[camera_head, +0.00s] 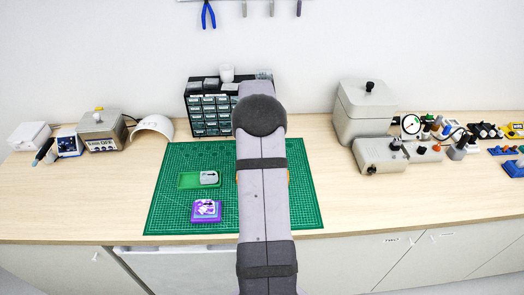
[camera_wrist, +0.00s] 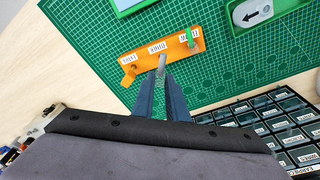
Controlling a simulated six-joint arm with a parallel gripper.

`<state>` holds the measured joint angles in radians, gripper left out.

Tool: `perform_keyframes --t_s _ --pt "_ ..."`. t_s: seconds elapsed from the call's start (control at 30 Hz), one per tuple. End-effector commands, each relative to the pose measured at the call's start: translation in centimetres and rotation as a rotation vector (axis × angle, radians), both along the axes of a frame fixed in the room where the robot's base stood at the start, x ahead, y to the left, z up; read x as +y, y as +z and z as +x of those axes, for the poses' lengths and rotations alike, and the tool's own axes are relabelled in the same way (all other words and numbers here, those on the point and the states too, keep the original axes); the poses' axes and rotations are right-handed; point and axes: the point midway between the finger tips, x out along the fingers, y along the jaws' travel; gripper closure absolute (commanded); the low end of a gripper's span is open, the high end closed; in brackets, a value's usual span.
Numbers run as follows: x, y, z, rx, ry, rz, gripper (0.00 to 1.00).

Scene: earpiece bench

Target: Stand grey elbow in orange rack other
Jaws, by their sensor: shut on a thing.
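The orange rack (camera_wrist: 143,57) lies on the green mat in the wrist view, with three small white labels too blurred to read surely. In the head view my arm hides nearly all of it. My gripper (camera_wrist: 162,78) is shut on a small grey piece, the grey elbow (camera_wrist: 162,66). The elbow reaches from the fingertips over the rack's middle part; I cannot tell whether it touches the rack. A green piece (camera_wrist: 190,39) stands at the rack's right end. An orange bit (camera_wrist: 128,79) sticks out at its left end.
The green cutting mat (camera_head: 165,215) carries a green tray (camera_head: 188,181) with a grey case and a purple tray (camera_head: 206,212). A drawer cabinet (camera_head: 208,122) stands behind the mat. Grey boxes (camera_head: 365,112) stand to the right. The bench front right is clear.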

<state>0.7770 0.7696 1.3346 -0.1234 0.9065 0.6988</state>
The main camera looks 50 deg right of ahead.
Motion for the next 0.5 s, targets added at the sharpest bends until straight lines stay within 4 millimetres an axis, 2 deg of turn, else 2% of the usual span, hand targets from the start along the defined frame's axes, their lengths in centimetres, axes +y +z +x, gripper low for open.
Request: perform_keyframes --t_s 0.23,0.5 --pt "0.0 -0.8 0.0 0.001 0.001 0.001 1.00" --pt "0.1 -2.6 0.0 0.001 0.001 0.001 1.00"
